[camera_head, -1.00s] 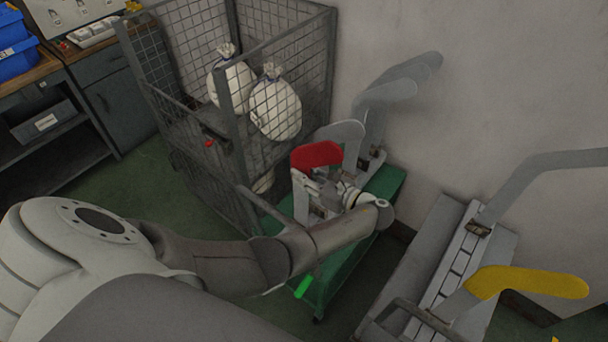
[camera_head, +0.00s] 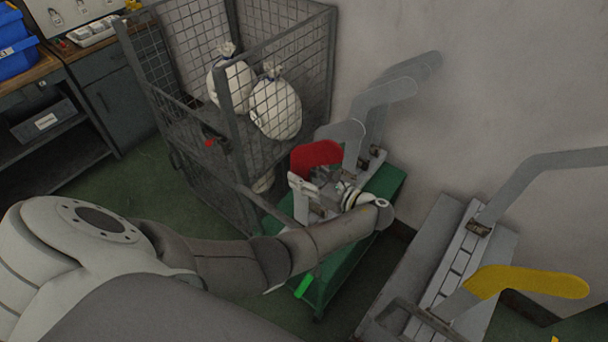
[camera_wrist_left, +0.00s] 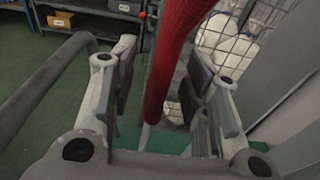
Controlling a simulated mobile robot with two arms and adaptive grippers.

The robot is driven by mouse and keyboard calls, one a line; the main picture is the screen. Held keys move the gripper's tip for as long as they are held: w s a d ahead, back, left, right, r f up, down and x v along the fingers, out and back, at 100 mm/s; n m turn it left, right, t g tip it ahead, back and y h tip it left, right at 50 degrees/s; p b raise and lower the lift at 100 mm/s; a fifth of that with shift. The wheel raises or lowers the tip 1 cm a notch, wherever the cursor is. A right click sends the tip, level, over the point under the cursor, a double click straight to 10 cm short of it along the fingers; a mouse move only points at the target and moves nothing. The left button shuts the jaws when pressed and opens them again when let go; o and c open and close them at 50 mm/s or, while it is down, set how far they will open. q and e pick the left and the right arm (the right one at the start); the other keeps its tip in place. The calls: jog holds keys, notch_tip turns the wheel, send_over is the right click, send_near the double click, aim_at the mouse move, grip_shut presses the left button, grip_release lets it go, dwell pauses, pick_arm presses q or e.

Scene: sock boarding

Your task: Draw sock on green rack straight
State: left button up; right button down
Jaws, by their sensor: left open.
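A red sock (camera_head: 317,155) covers the upper part of a grey board standing on the green rack (camera_head: 338,270). In the left wrist view the red sock (camera_wrist_left: 175,60) runs down between my left gripper's fingers. My left gripper (camera_head: 322,184) is at the sock's lower part in the head view; it also shows in the left wrist view (camera_wrist_left: 160,90). Its two fingers stand apart on either side of the sock, with gaps visible. The arm hides part of the board below. My right gripper is not in view.
A wire cage cart (camera_head: 235,150) with white tied sacks (camera_head: 275,108) stands left of the rack. Bare grey boards (camera_head: 385,95) rise behind the sock. Another grey rack at right holds a board with a yellow sock (camera_head: 525,282). Green floor is clear at left.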

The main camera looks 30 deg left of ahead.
pick_arm(q)
jog(key=shift+s+d+b, duration=0.2)
jog(key=shift+d+b, duration=0.15)
jog(key=shift+d, duration=2.7)
jog(key=d, duration=0.3)
jog(key=shift+s+b, duration=0.1)
jog(key=shift+b, duration=0.2)
